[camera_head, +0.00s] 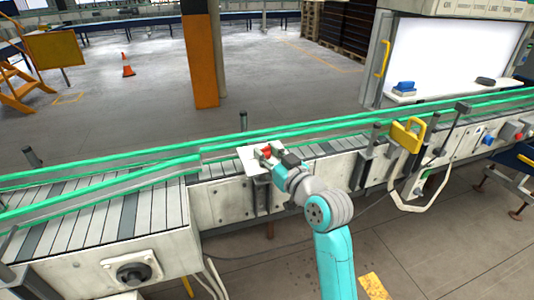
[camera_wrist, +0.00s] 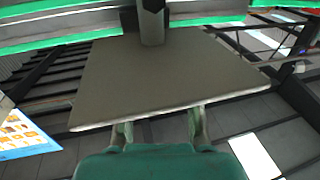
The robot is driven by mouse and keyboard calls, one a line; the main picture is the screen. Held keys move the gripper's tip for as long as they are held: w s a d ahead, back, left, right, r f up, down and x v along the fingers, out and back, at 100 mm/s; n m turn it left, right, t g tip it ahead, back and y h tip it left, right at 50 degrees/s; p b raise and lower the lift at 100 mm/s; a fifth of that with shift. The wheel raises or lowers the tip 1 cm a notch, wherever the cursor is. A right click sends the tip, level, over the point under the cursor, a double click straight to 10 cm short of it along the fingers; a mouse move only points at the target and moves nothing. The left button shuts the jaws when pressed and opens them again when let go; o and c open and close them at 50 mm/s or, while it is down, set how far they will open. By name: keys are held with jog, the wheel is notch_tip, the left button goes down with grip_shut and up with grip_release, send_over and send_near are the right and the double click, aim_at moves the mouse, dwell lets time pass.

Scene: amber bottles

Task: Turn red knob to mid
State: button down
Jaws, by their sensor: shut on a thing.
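A small red knob (camera_head: 265,152) shows at the tip of my gripper in the head view, by a pale flat plate (camera_head: 248,158) at the conveyor's front side. My gripper (camera_head: 268,156) reaches it from the front right and covers part of it. In the wrist view my gripper's two fingers (camera_wrist: 160,128) stand a little apart at the near edge of the grey plate (camera_wrist: 165,75). The knob cannot be seen there, so its turned position cannot be told.
The conveyor with green rails (camera_head: 110,180) runs across the view. A black rotary switch (camera_head: 134,272) is on its front left. A yellow handle (camera_head: 407,134) and a red button (camera_head: 518,135) are to the right. Open floor (camera_head: 130,105) lies behind.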

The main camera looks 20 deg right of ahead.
jog(key=shift+d+n+g+y, duration=0.1)
jog(key=shift+n+g+y, duration=0.3)
jog(key=shift+n+y, duration=0.6)
jog(key=shift+y, duration=0.3)
jog(key=c, duration=0.8)
grip_release()
jog(key=v, duration=1.2)
